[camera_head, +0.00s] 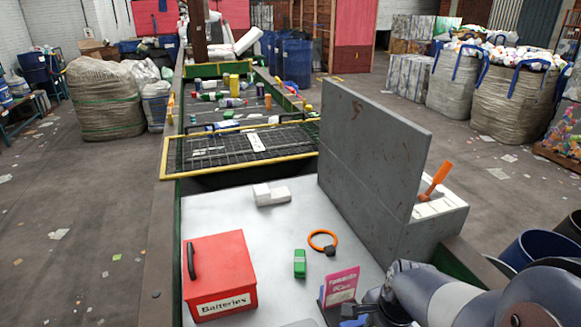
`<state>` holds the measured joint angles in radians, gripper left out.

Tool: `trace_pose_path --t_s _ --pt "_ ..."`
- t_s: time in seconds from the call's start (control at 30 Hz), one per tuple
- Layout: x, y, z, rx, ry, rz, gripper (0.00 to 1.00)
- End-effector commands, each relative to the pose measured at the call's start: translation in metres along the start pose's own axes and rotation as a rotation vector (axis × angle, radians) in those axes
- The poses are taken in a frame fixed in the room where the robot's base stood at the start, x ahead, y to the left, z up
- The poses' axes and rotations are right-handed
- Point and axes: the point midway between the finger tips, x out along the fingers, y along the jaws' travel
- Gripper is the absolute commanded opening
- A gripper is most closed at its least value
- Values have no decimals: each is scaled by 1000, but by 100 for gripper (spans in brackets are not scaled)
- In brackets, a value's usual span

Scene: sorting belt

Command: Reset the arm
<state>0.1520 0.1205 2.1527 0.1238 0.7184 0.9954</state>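My arm (440,292) reaches in from the lower right corner, grey and dark blue. Its end, my gripper (368,309), is at the bottom edge, just right of a pink card with lettering (341,286). The gripper's fingers are partly cut off by the frame and hard to make out, so I cannot tell whether they are open or shut. I see no object clearly held.
On the pale table (215,213) stand a red "Batteries" box (220,278), a green object (300,264), an orange ring (322,240) and a white block (270,195). A tall grey panel (365,150) rises at right. A littered belt (235,105) lies behind a mesh guard (215,150).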

Motion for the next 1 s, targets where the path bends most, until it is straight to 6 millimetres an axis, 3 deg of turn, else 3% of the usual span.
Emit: trace_pose_path --t_s 0.1,0.37,1.0 --pt "19 1 1 0 -3 5 36" --pt "43 0 0 1 -1 1 36" --pt "35 -12 2 -6 0 -7 36"
